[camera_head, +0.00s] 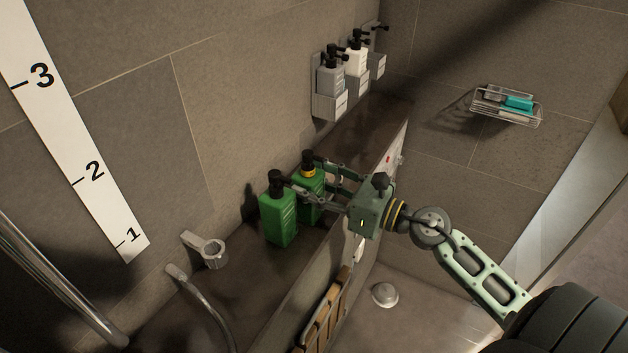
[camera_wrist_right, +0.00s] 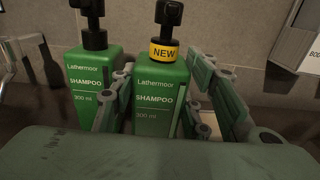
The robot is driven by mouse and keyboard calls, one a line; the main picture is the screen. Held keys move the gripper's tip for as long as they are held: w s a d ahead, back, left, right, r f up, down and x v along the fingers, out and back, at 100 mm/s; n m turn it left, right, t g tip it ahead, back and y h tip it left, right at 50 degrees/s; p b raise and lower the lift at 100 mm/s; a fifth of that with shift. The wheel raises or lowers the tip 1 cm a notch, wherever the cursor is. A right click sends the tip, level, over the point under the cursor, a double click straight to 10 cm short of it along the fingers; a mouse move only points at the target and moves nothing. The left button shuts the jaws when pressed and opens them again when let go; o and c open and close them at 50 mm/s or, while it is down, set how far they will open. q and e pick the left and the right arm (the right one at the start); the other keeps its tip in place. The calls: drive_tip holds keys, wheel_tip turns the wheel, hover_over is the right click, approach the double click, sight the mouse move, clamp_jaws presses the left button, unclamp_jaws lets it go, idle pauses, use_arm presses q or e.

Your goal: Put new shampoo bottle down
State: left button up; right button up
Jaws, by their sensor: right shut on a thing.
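The new shampoo bottle (camera_head: 309,186) is green with a black pump and a yellow neck band. In the right wrist view the band on this bottle (camera_wrist_right: 161,95) reads "NEW". My right gripper (camera_head: 318,182) is shut on it, with a finger on each side. The bottle is upright at the dark ledge; whether its base touches the ledge is hidden. A second green shampoo bottle (camera_head: 278,219), without a band, stands upright just left of it on the ledge. It also shows in the right wrist view (camera_wrist_right: 92,85). My left gripper is not in view.
Wall holders (camera_head: 328,105) with pump bottles are above the ledge's far end. The ledge (camera_head: 352,135) is bare behind the gripped bottle. A metal ring holder (camera_head: 213,253) and a hose are at the near left. A wire basket (camera_head: 507,107) hangs on the right wall.

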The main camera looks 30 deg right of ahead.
drive_tip(key=o, duration=1.2)
drive_tip(key=shift+f, duration=0.15)
drive_tip(key=shift+s+r, duration=0.1)
drive_tip(key=shift+r, duration=0.15)
drive_tip(key=b+v, duration=0.6)
drive_tip(key=v, duration=0.6)
drive_tip(key=shift+d, duration=0.1)
